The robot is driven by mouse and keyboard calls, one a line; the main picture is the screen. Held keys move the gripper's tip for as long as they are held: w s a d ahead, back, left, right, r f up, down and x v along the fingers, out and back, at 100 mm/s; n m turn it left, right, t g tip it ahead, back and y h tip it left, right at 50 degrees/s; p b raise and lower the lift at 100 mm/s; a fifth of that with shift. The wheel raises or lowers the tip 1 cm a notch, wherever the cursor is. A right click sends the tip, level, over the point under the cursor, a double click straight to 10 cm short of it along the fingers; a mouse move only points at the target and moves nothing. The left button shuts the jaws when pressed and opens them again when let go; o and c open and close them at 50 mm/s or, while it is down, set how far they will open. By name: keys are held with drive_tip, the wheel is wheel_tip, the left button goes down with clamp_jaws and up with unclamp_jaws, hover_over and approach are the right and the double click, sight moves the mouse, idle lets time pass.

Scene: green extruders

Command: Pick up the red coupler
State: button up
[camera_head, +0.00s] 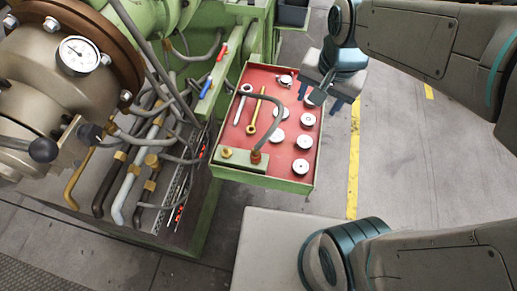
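A small red-orange coupler (256,157) sits at the end of a dark hose, on the green block at the front of the red-lined tray. Its lower part meets a brass fitting and is too small to make out clearly. My gripper (327,99) hangs over the tray's right edge, up and to the right of the coupler and well apart from it. Its blue fingers point down with a gap between them, and nothing shows held.
The green-rimmed tray (232,134) holds a silver wrench (238,108), a brass wrench (256,112) and several white round parts. The dark hose (270,98) arches over it. Valves with red (222,52) and blue (207,87) handles stand left. Open floor (405,150) lies right.

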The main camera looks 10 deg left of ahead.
sight(255, 149)
drive_tip(key=w+a+f+m+g+h+b, duration=0.15)
drive_tip(key=a+f+m+b, duration=0.25)
drive_tip(key=a+f+b, duration=0.85)
drive_tip(key=shift+y, duration=0.25)
drive_tip(key=f, duration=0.6)
drive_tip(key=a+f+p, duration=0.1)
drive_tip(key=f, duration=0.4)
drive_tip(key=f+p, duration=0.1)
drive_tip(key=f, duration=0.5)
drive_tip(key=shift+w+a+f, duration=0.2)
drive_tip(key=shift+a+f, duration=0.05)
drive_tip(key=shift+f, duration=0.1)
drive_tip(key=shift+c, duration=0.4)
drive_tip(key=c, duration=1)
